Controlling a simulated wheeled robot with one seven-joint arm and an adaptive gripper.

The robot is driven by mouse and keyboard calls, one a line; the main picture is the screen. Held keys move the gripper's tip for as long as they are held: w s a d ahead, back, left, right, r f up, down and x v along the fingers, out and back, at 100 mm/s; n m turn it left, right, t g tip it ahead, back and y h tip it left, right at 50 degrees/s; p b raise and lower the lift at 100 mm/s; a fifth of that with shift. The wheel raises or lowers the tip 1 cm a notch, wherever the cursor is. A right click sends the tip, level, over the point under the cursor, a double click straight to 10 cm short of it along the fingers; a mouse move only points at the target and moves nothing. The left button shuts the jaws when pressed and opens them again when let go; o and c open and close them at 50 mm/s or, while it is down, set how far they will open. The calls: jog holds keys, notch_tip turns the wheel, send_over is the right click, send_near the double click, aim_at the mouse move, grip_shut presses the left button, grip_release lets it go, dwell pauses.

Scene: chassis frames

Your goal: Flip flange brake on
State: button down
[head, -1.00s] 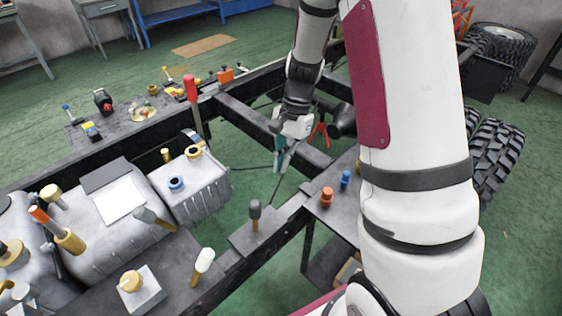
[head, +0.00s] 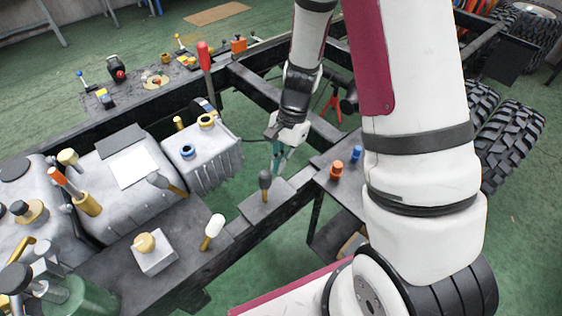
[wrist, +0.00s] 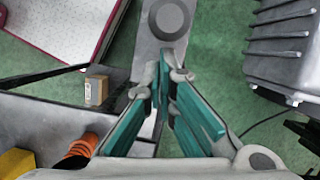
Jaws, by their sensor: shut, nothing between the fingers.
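No label marks the flange brake. The lever nearest my gripper (head: 279,161) has a dark grey cap (head: 265,178) and a yellow stem (head: 266,193), and stands upright on a grey plate (head: 254,208) on the chassis rail. In the wrist view the round dark cap (wrist: 168,18) shows just beyond my fingertips (wrist: 166,75), over the plate (wrist: 148,50). My gripper, with teal fingers, is shut and empty beside the lever. It looks close to the cap; I cannot tell whether they touch. The lever's stem is hidden in the wrist view.
A white-capped lever (head: 213,228) stands left of the plate. An orange knob (head: 336,169) and a blue knob (head: 356,154) are to the right. A grey ribbed housing (head: 205,158) and a tall red-handled lever (head: 205,60) stand left. The frame has open gaps over green floor.

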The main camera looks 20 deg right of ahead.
aim_at(264, 174)
jog(key=shift+a+r, duration=0.1)
jog(key=shift+s+a+r+h+p, duration=0.1)
jog(key=shift+a+h+p, duration=0.15)
jog(key=shift+p, duration=0.2)
jog(key=shift+s+a+r+h+p, duration=0.15)
jog(key=shift+a+h+p, duration=0.1)
jog(key=shift+p, duration=0.2)
jog(key=a+h+p, duration=0.1)
jog(key=a+p, duration=0.1)
jog(key=p, duration=0.1)
jog(key=shift+s+r+t+h, duration=0.4)
jog(key=shift+s+a+t+h+p, duration=0.2)
jog(key=shift+a+t+h+p, duration=0.1)
jog(key=shift+a+h+p, duration=0.65)
jog(key=a, duration=0.1)
jog(key=s+a+p, duration=0.1)
jog(key=a, duration=0.1)
jog(key=a+p, duration=0.1)
jog(key=shift+s+a+f, duration=0.15)
jog(key=shift+s+f, duration=0.05)
jog(key=shift+f, duration=0.15)
